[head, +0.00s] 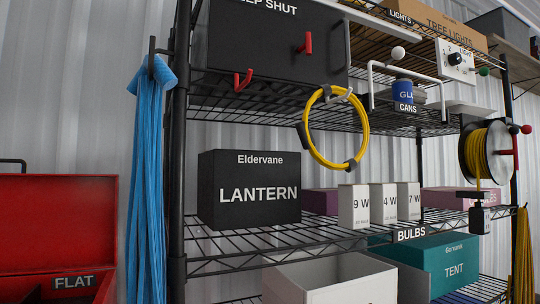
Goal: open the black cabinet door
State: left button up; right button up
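The black cabinet (270,58) stands on the upper wire shelf, and its top is cut off by the frame. Its front carries white lettering of which "EP SHUT" shows. A red hook-like piece (243,81) is at its lower front edge, and another red piece (306,44) is near its right side. A thin grey upright bar (347,42) is at its right edge. The door looks closed, though its upper part is out of view. Neither of my grippers is in view.
A yellow cable coil (316,150) hangs below the cabinet. A white bar frame (374,85) and cans (404,92) are to its right. A black LANTERN box (248,190) sits on the shelf below.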

aim_at(265, 37)
jog(key=u, duration=0.95)
jog(key=k, duration=0.4)
jog(key=z, duration=0.95)
